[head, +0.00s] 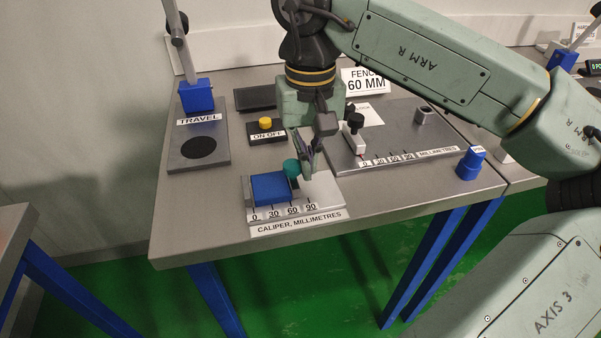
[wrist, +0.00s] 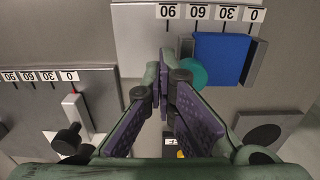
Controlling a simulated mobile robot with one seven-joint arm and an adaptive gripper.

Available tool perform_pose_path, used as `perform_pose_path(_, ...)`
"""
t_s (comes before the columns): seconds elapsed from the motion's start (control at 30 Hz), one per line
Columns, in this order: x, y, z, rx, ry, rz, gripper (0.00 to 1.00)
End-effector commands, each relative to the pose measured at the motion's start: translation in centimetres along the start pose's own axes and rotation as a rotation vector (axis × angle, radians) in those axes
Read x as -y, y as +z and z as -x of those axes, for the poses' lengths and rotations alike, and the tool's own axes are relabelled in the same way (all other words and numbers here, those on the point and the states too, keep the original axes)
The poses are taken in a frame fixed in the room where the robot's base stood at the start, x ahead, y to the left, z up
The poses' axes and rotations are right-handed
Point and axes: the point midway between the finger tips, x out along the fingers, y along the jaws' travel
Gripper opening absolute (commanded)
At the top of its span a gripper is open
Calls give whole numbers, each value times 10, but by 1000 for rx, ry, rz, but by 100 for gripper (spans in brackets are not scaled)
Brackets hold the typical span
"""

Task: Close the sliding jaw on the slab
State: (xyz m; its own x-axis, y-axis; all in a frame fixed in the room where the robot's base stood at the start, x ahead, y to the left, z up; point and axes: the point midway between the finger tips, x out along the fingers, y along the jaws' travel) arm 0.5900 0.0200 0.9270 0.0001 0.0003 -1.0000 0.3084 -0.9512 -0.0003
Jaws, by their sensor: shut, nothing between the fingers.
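The blue slab (head: 270,188) lies on the caliper plate (head: 325,188) beside the grey fixed jaw (head: 248,191) at the 0 end. The slab also shows in the wrist view (wrist: 221,58). The sliding jaw (wrist: 186,48), with a round teal knob (head: 292,167), stands at the slab's other side, near 60. The knob shows in the wrist view too (wrist: 192,74). The jaw looks against or very close to the slab; I cannot tell if they touch. My gripper (head: 308,166) is shut and empty, pointing down just on the 90 side of the knob; contact is unclear.
A fence plate (head: 385,133) with a black-knobbed slider (head: 355,122) lies behind to the right. A yellow button box (head: 265,131) and the travel plate (head: 198,148) lie to the left. A blue cylinder (head: 470,163) stands at the right table edge. Table front is clear.

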Motion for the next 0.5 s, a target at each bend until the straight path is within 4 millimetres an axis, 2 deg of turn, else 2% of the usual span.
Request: perform_pose_path(0.5,4,0,0,0,-1,2,0)
